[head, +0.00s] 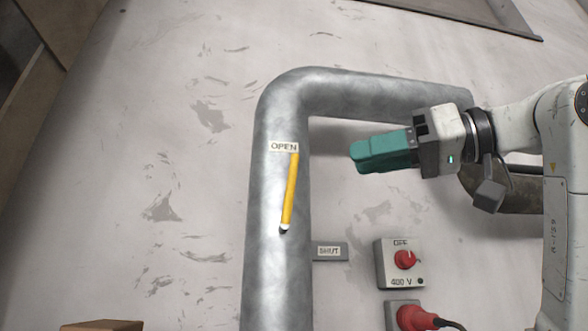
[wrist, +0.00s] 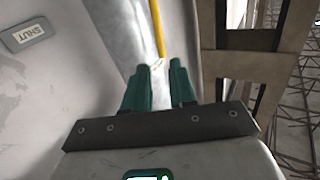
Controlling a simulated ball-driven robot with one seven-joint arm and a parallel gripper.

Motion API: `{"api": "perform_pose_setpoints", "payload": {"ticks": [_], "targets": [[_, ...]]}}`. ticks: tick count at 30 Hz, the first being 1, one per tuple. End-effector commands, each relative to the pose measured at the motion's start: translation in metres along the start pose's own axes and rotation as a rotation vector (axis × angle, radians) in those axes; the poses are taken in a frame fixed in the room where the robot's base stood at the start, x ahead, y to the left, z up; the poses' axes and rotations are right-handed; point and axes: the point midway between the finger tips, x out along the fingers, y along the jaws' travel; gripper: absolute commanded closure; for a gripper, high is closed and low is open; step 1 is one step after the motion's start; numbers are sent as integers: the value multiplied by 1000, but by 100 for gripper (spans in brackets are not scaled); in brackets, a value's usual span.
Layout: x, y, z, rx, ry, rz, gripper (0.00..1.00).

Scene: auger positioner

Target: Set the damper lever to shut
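The yellow damper lever (head: 290,190) lies along the vertical part of the grey pipe (head: 262,220), its upper end at the OPEN label (head: 284,147). Its lower end is a white knob or pivot; I cannot tell which. The SHUT label (head: 329,251) is to the lower right of that end, beside the pipe. My gripper (head: 354,158), with teal fingers, is right of the lever in the head view, apart from it. In the wrist view the fingers (wrist: 156,68) are spread with nothing between them, and the lever (wrist: 158,30) shows beyond the gap. The SHUT label (wrist: 29,33) is at upper left.
A switch box (head: 400,262) with a red knob, marked OFF and 400 V, is on the wall right of the SHUT label. A red plug (head: 412,318) sits below it. The pipe bends right above my gripper. The wall left of the pipe is clear.

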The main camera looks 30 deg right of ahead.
Motion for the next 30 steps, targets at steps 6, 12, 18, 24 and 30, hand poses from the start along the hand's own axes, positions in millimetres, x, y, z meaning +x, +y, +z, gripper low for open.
{"api": "perform_pose_setpoints", "payload": {"ticks": [6, 12, 18, 24, 30], "targets": [[39, -1, -3, 1, -2, -3, 75], [73, 0, -2, 1, -2, -2, 75], [92, 0, -1, 0, 0, -1, 75], [97, 0, 0, 0, 2, 1, 75], [97, 0, 0, 0, 2, 1, 78]]}}
